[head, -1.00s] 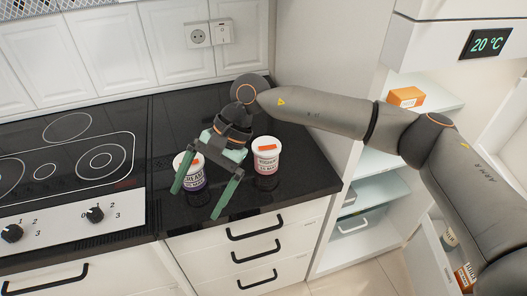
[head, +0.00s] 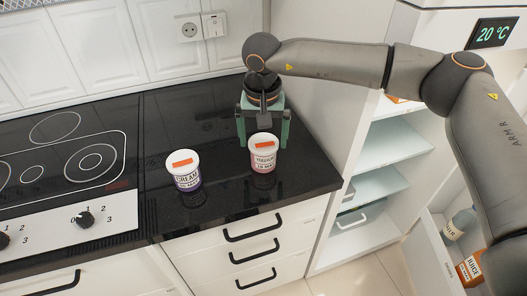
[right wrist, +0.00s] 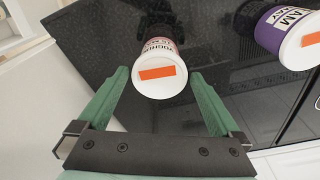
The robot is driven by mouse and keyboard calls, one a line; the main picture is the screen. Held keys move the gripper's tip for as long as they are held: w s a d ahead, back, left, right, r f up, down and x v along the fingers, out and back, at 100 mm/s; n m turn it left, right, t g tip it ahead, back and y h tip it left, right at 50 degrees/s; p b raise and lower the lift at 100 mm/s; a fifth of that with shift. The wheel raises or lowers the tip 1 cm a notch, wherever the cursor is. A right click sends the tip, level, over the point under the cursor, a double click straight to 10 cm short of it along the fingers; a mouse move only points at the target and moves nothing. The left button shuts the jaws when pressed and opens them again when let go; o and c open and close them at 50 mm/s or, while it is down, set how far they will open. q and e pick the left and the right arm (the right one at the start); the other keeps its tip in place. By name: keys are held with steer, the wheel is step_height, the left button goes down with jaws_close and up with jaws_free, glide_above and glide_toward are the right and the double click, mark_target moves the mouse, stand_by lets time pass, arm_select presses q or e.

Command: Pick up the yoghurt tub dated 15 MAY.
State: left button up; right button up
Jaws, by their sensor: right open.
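The yoghurt tub (head: 263,155) is white with a pink-red lower band and an orange mark on its lid. It stands upright on the black counter; its date looks like 15 MAY, but the print is small. It also shows in the right wrist view (right wrist: 158,62). My right gripper (head: 262,144) is open, with its green fingers either side of the yoghurt tub, and has not closed on it. The cream tub (head: 185,172), white and purple, stands upright to the left; its date is too small to read surely. My left gripper is not in view.
A black hob (head: 60,165) lies left of the tubs.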

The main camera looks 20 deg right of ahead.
steer(key=f, duration=0.3)
steer(key=w+f, duration=0.1)
steer(key=f, duration=0.1)
steer(key=shift+d, duration=0.2)
steer(key=c, duration=1.3)
steer(key=shift+r, duration=0.1)
steer(key=shift+c, duration=0.2)
